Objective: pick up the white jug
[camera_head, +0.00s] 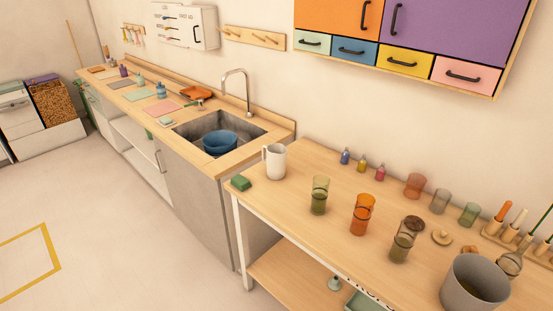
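The white jug (275,161) stands upright on the wooden table (318,238), near its left end beside the sink counter. Its handle points to the left in the head view. Nothing touches it that I can see. Neither of my grippers shows in the head view.
A green glass (320,195), an orange glass (362,214) and a grey pot (474,284) stand to the right. The sink (249,133) with a blue bowl (220,143) lies behind. Floor on the left is clear.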

